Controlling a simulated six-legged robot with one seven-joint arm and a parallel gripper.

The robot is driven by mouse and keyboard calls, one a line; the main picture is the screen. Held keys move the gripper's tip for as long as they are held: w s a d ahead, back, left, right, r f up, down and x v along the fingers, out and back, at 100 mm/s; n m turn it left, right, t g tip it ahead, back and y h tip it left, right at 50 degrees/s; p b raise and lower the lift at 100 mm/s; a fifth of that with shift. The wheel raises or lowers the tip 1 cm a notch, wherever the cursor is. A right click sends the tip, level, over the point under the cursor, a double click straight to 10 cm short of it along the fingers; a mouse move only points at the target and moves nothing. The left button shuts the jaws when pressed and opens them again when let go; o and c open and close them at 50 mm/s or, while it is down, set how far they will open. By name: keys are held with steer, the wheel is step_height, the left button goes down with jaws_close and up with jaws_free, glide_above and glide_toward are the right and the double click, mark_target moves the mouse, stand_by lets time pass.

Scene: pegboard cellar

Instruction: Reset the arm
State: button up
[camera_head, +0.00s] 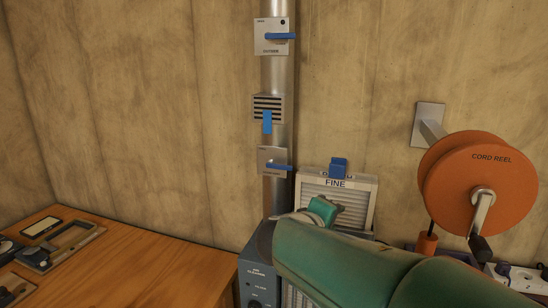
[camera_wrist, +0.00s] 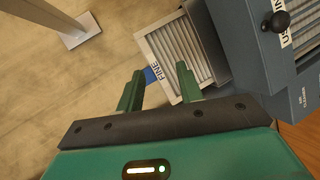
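My green arm (camera_head: 345,265) reaches in from the lower right of the head view, across the front of a grey-blue air cleaner (camera_head: 260,262). My gripper (camera_wrist: 160,70) is open in the wrist view, its two fingers apart with nothing held. In the head view its end (camera_head: 322,209) is in front of the white filter panel marked FINE (camera_head: 358,192). The panel's blue tab (camera_head: 338,168) stands on its top edge. In the wrist view the tab (camera_wrist: 151,75) shows between the fingers' outlines; I cannot tell how far beyond them it is. The arm hides the panel's lower part.
An orange cord reel (camera_head: 480,178) juts from the wall at the right. A metal pipe (camera_head: 279,80) with blue-handled plates runs up the wall. A wooden bench (camera_head: 130,262) with trays is at the left. Power sockets (camera_head: 525,278) sit at the lower right.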

steer(key=s+d+f+m+g+y, duration=0.1)
steer(key=s+d+f+m+g, duration=0.25)
steer(key=s, duration=0.35)
steer(key=s+d+f+m+g+y, duration=0.2)
steer(key=s+d, duration=0.2)
steer(key=s, duration=0.3)
steer(key=s+a+f+m+y, duration=0.3)
steer(key=s+a+y, duration=0.1)
steer(key=s, duration=0.6)
steer(key=shift+a+f+y, duration=0.15)
steer(key=shift+a+y, duration=0.05)
steer(key=shift+y, duration=0.6)
steer(key=shift+d, duration=0.15)
